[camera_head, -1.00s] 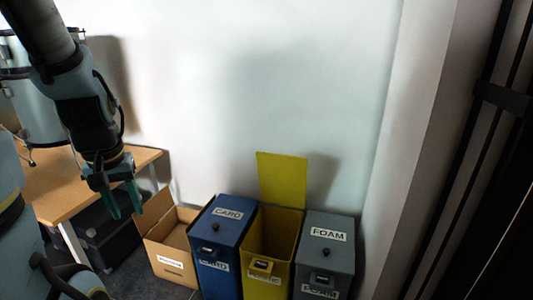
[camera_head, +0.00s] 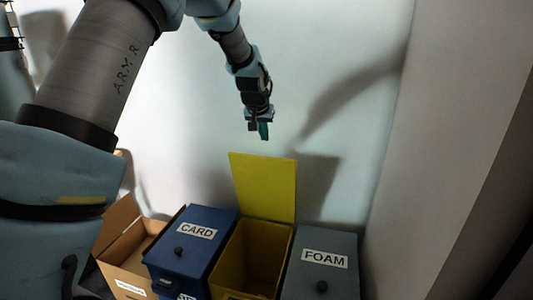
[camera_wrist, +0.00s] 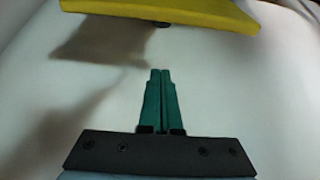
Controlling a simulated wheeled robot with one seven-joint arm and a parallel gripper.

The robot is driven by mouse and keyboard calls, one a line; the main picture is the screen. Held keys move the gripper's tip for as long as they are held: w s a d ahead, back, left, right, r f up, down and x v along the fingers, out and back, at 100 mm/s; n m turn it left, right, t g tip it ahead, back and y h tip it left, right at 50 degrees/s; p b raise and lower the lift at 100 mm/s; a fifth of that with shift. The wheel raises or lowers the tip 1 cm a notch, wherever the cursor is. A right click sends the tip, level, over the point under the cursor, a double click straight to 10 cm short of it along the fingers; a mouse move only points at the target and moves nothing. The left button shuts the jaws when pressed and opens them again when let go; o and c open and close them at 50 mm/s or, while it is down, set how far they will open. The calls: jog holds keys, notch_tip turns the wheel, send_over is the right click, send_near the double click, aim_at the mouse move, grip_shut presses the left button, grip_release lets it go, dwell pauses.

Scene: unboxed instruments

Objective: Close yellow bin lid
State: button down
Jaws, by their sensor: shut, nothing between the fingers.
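The yellow bin (camera_head: 250,255) stands between a blue bin and a grey bin, open at the top. Its yellow lid (camera_head: 263,187) stands upright at the back, near the wall. My gripper (camera_head: 264,132) is above the lid's top edge in the head view, pointing down. In the wrist view my gripper (camera_wrist: 160,75) has its two green fingers shut together with nothing between them. The edge of the yellow lid (camera_wrist: 160,12) crosses the top of the wrist view, apart from the fingertips. The front of the yellow bin is cut off by the head view's lower edge.
The blue CARD bin (camera_head: 190,250) has its lid shut, on the left. The grey FOAM bin (camera_head: 322,275) is shut, on the right. An open cardboard box (camera_head: 128,250) stands further left. The white wall (camera_head: 340,60) is close behind the lid.

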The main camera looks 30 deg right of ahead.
aim_at(265, 158)
jog(key=f, duration=0.3)
jog(key=f+p, duration=0.1)
jog(key=f, duration=0.2)
jog(key=f+p, duration=0.1)
jog(key=f, duration=0.2)
jog(key=shift+w+d, duration=0.35)
jog(key=shift+f, duration=0.15)
